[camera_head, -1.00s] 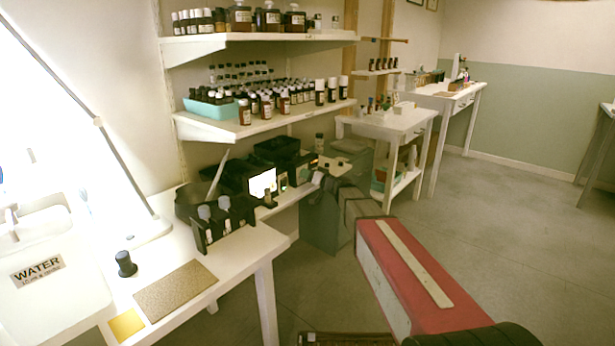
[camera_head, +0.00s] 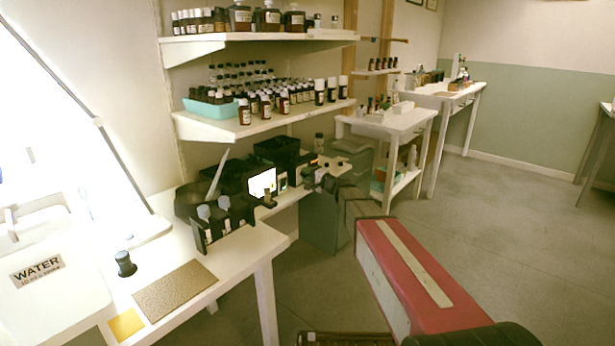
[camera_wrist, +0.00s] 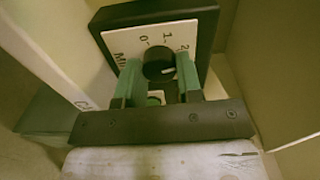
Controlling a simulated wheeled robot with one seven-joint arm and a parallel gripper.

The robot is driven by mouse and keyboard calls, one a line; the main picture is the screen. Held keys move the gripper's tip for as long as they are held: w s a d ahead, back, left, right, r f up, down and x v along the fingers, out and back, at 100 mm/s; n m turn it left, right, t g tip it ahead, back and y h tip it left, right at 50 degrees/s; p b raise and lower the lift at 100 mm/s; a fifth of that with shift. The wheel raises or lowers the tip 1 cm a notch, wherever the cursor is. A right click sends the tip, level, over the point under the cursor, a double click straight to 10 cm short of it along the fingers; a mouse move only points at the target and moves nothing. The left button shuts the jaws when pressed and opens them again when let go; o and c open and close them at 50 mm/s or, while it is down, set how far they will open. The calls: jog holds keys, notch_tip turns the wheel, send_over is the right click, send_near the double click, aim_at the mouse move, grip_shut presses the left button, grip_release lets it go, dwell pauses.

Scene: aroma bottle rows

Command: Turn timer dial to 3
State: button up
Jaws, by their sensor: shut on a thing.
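The timer dial (camera_wrist: 158,64) is a round black knob on a white faceplate (camera_wrist: 187,34) set in a dark box. The wrist view shows the numbers 0, 1 and 2 above the dial; any 3 is out of sight. A light mark shows on the dial's lower right side. My gripper (camera_wrist: 159,72) has its two green fingers on the left and right of the dial, shut on it. A small green round part (camera_wrist: 154,100) shows below the dial, partly hidden. In the head view the gripper is small among dark devices, and the dial cannot be made out.
A lit screen (camera_head: 262,183) and a black bottle rack (camera_head: 224,222) stand left of my gripper on the white bench (camera_head: 238,262). A shelf (camera_head: 262,124) with many bottles hangs above. Open floor lies to the right.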

jog(key=m, duration=0.7)
jog(key=shift+f, duration=0.15)
dwell(0.4)
jog(key=o, duration=0.9)
jog(key=v, duration=1)
jog(key=shift+s+d, duration=0.3)
